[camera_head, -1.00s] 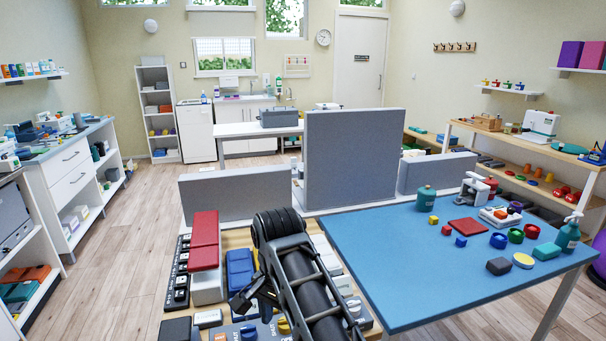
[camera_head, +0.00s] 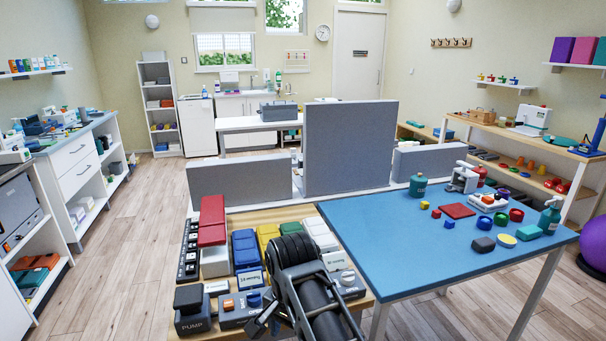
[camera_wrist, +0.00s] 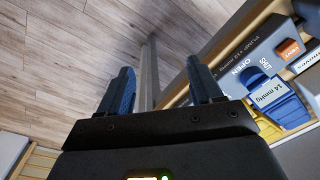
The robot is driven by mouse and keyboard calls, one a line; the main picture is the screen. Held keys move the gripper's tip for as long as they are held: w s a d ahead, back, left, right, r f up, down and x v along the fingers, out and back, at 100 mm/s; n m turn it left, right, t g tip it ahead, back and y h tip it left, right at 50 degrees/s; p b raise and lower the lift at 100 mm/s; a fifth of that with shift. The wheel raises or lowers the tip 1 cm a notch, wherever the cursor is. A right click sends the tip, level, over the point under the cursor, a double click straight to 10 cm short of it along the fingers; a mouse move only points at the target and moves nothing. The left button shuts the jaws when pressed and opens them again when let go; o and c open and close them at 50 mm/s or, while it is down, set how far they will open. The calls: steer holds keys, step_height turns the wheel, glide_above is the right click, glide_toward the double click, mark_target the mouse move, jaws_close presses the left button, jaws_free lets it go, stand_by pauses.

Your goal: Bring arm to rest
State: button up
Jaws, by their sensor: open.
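My arm shows in the head view, folded low at the bottom centre in front of the wooden table (camera_head: 262,215). In the wrist view my gripper (camera_wrist: 160,88) has its two dark blue fingers well apart, with nothing between them. Beyond the fingers are the wooden floor (camera_wrist: 70,50) and a pale table leg.
A blue-topped table (camera_head: 400,250) at right bears bottles and small coloured pieces. Grey partitions (camera_head: 349,148) stand behind. Floor at left is clear.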

steer(key=s+d+f+n+t+y, duration=0.1)
steer(key=s+d+f+t, duration=0.1)
steer(key=s+d+f, duration=0.4)
steer(key=s+d+f+t, duration=0.1)
steer(key=s+d+f, duration=0.15)
steer(key=f, duration=0.45)
steer(key=s+d+f+n+t, duration=0.1)
steer(key=s+d+t, duration=0.1)
steer(key=s+d, duration=0.35)
steer(key=s+d+f+t, duration=0.1)
steer(key=s+d, duration=0.1)
steer(key=s, duration=0.6)
steer(key=s+d+r+n+t, duration=0.1)
steer(key=s+d+r+t, duration=0.3)
steer(key=s+r, duration=0.7)
steer(key=s+d+r+n+t+h, duration=0.1)
steer(key=s+d+r+t, duration=0.3)
steer(key=s+r, duration=0.8)
step_height(320, 180, up, 3)
steer(key=shift+s+r+n, duration=0.2)
steer(key=shift+s+n, duration=0.1)
steer(key=shift+n, duration=0.5)
